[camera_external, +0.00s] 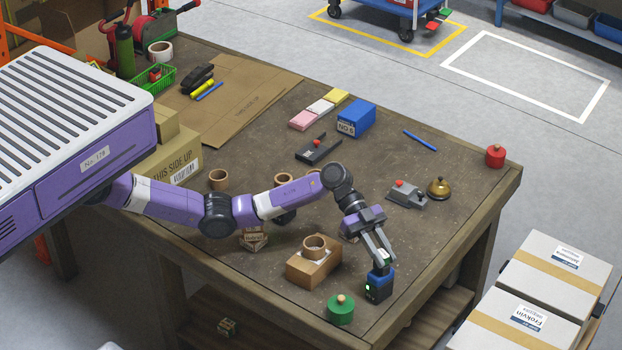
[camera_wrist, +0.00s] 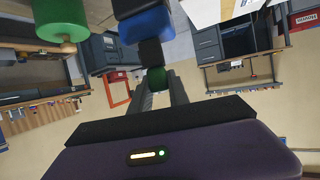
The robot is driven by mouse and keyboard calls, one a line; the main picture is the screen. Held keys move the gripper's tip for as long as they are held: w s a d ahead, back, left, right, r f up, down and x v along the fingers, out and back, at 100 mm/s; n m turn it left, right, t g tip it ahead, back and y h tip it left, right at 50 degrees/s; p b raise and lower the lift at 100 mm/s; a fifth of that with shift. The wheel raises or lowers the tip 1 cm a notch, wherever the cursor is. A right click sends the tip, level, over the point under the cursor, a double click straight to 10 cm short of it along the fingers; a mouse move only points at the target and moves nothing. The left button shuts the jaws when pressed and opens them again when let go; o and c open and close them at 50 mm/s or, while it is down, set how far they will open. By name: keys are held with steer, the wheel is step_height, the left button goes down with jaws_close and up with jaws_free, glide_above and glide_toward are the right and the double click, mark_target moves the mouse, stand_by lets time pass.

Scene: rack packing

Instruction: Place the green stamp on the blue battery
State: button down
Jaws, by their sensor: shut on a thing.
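The blue battery (camera_external: 384,278) stands near the front corner of the table, blue on top with a dark face and a small green light. It also shows at the top of the wrist view (camera_wrist: 146,24). My gripper (camera_external: 382,258) points down directly above it. The fingers are shut on the green stamp (camera_wrist: 155,76), a small green piece with a black part beyond it toward the battery. The stamp is mostly hidden between the fingers in the external view. It looks to be against or just above the battery top; I cannot tell if they touch.
A green round object with a wooden knob (camera_external: 340,310) stands left of the battery, near the edge. A cardboard box (camera_external: 306,272) with a tape roll (camera_external: 314,247) stands behind it. A grey device (camera_external: 406,195) and a brass bell (camera_external: 438,188) lie farther right.

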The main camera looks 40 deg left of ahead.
steer(key=shift+f, duration=0.2)
steer(key=c, duration=1.3)
jaws_free()
steer(key=shift+o, duration=0.2)
steer(key=shift+r, duration=0.1)
steer(key=shift+r, duration=0.2)
steer(key=p+v, duration=0.1)
steer(key=v, duration=1.1)
steer(key=shift+w+f, duration=0.1)
steer(key=shift+f, duration=0.05)
